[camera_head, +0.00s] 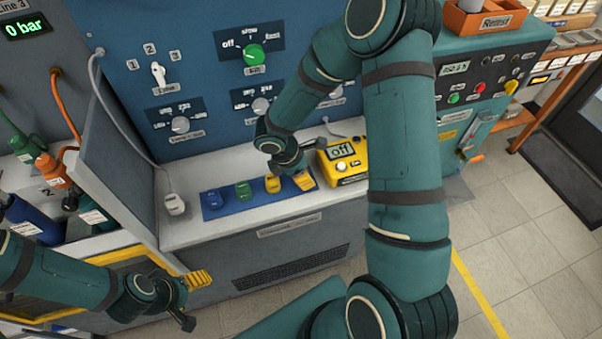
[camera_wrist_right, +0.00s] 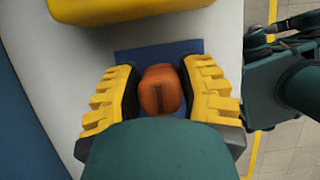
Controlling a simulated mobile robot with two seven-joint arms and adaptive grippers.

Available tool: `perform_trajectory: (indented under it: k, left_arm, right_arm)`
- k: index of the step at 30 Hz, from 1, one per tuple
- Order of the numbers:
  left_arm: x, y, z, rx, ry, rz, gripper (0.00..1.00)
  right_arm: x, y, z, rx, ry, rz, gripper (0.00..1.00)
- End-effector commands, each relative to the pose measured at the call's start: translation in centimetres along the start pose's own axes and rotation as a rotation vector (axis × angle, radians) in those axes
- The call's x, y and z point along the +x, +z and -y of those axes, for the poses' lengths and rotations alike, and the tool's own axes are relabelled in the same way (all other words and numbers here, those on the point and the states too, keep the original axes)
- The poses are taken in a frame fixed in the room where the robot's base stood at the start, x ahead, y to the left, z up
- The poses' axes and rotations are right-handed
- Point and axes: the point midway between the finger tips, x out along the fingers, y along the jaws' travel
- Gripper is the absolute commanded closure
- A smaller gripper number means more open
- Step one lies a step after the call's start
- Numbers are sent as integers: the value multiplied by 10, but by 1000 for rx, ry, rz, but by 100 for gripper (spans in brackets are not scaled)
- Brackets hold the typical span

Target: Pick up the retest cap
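An orange cap (camera_wrist_right: 161,92) with a slot in its top sits on a blue mat (camera_wrist_right: 190,47) in the right wrist view. My right gripper (camera_wrist_right: 162,95) is above it, with one yellow ribbed finger on each side and only narrow gaps. I see no firm contact. In the head view my right gripper (camera_head: 303,165) is over the right end of the mat (camera_head: 227,211) and hides the orange cap. Blue (camera_head: 213,199), green (camera_head: 243,190) and yellow (camera_head: 272,184) caps stand in a row to its left. My left gripper (camera_head: 193,301) is open and empty at lower left.
A yellow device reading "off" (camera_head: 343,161) stands just right of the mat. The blue knob panel rises behind. A terracotta tray labelled Retest (camera_head: 487,19) sits on the green cabinet at upper right.

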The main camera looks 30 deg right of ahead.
Motion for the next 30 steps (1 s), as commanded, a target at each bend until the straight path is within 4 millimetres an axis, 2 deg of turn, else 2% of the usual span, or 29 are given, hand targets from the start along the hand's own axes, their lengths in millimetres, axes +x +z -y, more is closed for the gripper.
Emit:
perform_trajectory:
  k: [11,24,30]
  left_arm:
    - [-2,0,0,0,0,0,28]
    - [-21,-1,-8,-3,0,1,28]
    - [-24,-3,-9,-4,-1,-4,28]
  right_arm:
    - [-4,2,0,1,1,0,92]
    - [-76,31,0,2,2,-1,92]
    - [-91,38,0,1,0,0,92]
